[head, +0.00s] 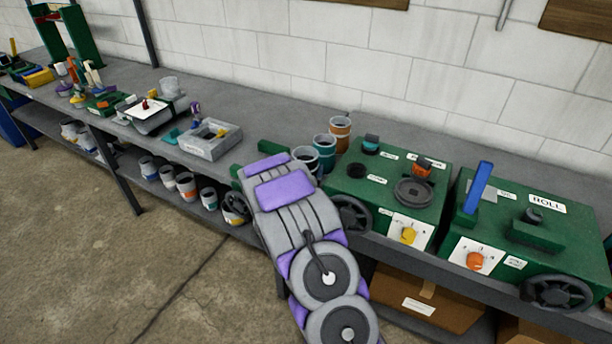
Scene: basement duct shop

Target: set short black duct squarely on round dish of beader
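The green beader (385,170) stands on the bench right of centre. Its dark round dish (415,191) is on top, toward the right, and looks empty. A short black duct (305,156) stands upright left of the beader, partly covered by my arm. A teal duct (325,147) and an orange duct (340,128) stand in a row behind it. My grey and purple arm (300,222) reaches up from the bottom centre to the bench front. My gripper's fingers are hidden by the arm, so their opening and any contact cannot be seen.
The green roll machine (530,225) with a blue lever (479,187) stands right of the beader. A grey block-like tray (210,140) and small tools lie to the left. Several cans fill the lower shelf. A cardboard box (425,300) is below the beader.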

